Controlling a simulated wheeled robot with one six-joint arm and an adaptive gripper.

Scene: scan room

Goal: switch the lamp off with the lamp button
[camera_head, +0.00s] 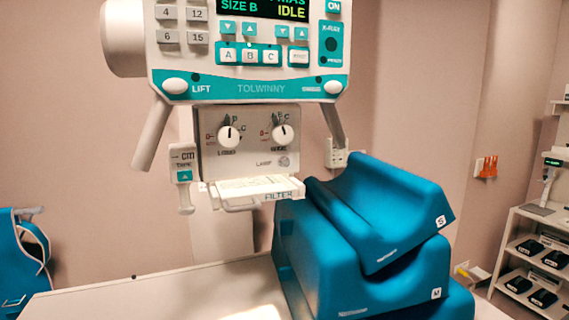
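The lamp button (284,161) is a small round grey button beside the printed word LAMP. It sits at the lower right of the grey control panel (248,143), below two dial knobs. The panel hangs under the white and teal machine head (170,60) near the picture's upper middle. A bright patch of light (255,313) lies on the pale table (150,297) below the head. My gripper is not in view.
A white filter tray (255,190) with a handle juts out below the panel. Stacked blue foam wedges (400,215) stand on the table just right of it. Angled handles (150,135) hang at the head's sides. A shelf (520,265) stands far right.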

